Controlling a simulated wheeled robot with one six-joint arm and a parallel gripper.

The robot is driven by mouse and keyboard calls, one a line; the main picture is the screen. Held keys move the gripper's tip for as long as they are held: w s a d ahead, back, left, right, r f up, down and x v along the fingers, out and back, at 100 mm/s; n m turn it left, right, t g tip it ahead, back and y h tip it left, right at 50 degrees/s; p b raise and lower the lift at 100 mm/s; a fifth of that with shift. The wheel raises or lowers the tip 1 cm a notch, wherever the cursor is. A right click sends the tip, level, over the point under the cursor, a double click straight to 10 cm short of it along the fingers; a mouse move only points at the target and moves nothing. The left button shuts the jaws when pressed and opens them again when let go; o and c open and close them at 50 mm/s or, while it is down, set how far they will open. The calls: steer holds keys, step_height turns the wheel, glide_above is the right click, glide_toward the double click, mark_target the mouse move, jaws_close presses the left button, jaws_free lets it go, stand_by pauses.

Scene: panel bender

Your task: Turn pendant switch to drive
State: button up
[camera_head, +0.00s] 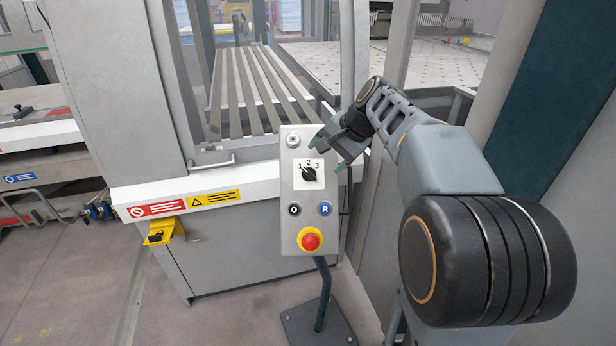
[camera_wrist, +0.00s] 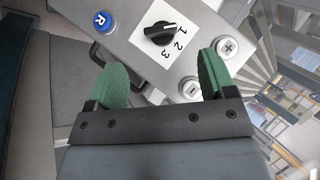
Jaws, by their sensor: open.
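The pendant (camera_head: 291,220) is a light grey panel on a dark post. Its switch (camera_head: 309,175) is a black rotary knob on a white plate marked 1, 2 and 3; its pointer appears to be toward 1. The knob (camera_wrist: 160,33) also shows in the wrist view, beyond the fingertips. My gripper (camera_head: 328,156) is at the upper right of the pendant, close to its face and apart from the knob. In the wrist view its green-padded fingers (camera_wrist: 162,76) are spread wide with nothing between them.
The pendant also has a black O button (camera_head: 294,210), a blue R button (camera_head: 326,209) and a red emergency stop (camera_head: 310,240) on a yellow ring. A machine frame (camera_head: 220,180) stands behind.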

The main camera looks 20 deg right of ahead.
mark_target(308, 175)
steer(key=x, duration=1)
steer(key=shift+c, duration=0.2)
steer(key=c, duration=0.9)
steer(key=shift+f, duration=0.1)
